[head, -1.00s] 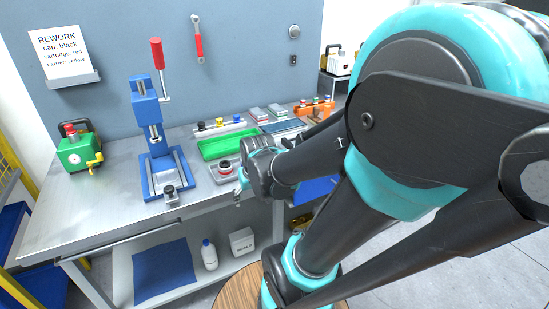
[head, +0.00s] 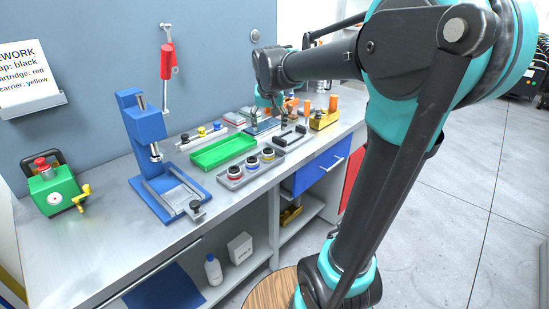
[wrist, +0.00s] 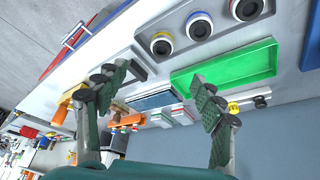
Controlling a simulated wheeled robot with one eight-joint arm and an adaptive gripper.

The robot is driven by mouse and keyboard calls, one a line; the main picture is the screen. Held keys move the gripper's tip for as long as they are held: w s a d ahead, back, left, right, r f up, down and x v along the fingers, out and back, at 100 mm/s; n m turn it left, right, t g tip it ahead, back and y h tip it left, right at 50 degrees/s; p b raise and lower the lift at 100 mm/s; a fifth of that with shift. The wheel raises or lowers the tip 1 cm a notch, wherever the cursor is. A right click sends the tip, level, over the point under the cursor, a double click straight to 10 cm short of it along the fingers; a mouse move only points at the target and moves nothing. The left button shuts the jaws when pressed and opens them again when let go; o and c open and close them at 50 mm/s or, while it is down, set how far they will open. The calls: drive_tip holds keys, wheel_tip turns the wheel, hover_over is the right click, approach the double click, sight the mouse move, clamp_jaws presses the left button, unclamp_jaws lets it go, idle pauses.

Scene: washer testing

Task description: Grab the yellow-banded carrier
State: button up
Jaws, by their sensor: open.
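The yellow-banded carrier (head: 268,154) is a small round dark-topped piece at the right end of a grey tray (head: 233,185). It stands beside a blue-banded carrier (head: 251,163) and a red-banded carrier (head: 235,172). In the wrist view the yellow-banded carrier (wrist: 162,45) shows at the top, beyond the finger gap. My gripper (head: 270,112) points down over the back of the bench, behind the carriers, small and partly hard to make out. In the wrist view my gripper (wrist: 158,95) has its two fingers wide apart with nothing between them.
A green tray (head: 223,150) lies behind the grey tray. A blue press (head: 150,140) and a green device (head: 58,188) stand to the left. A black-handled fixture (head: 290,136) and a yellow block (head: 324,119) lie to the right. The front left bench is clear.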

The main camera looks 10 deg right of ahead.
approach(268, 150)
drive_tip(key=x, duration=0.5)
drive_tip(key=shift+s+d+f, duration=0.2)
drive_tip(key=shift+s+f, duration=0.05)
drive_tip(key=shift+w+x, duration=0.2)
drive_tip(key=shift+x, duration=1.15)
drive_tip(key=shift+w+x, duration=0.15)
drive_tip(key=shift+x, duration=1.2)
drive_tip(key=shift+a+r, duration=0.15)
drive_tip(key=shift+a, duration=0.05)
drive_tip(key=c, duration=1.4)
